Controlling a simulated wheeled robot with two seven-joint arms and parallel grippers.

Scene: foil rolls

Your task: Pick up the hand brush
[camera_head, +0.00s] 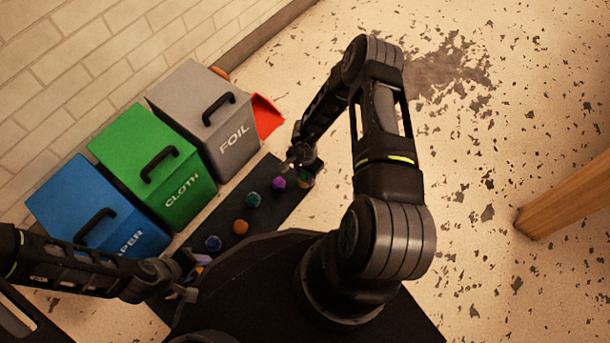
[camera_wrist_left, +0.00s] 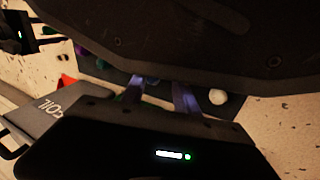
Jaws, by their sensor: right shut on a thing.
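I cannot make out a hand brush for certain in either view. My right gripper (camera_head: 294,162) is low over the far end of the dark mat (camera_head: 284,208), near the FOIL bin. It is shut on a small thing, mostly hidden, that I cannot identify. My left gripper (camera_head: 188,279) is low at the near end of the mat, by the blue bin. In the left wrist view its two fingers (camera_wrist_left: 159,95) stand apart with nothing seen between them.
A blue bin (camera_head: 72,200), a green CLOTH bin (camera_head: 135,150) and a grey FOIL bin (camera_head: 190,95) stand along the wall. A red flat piece (camera_head: 267,117) lies beside the FOIL bin. Several coloured balls lie on the mat. A wooden post (camera_head: 565,195) stands at right.

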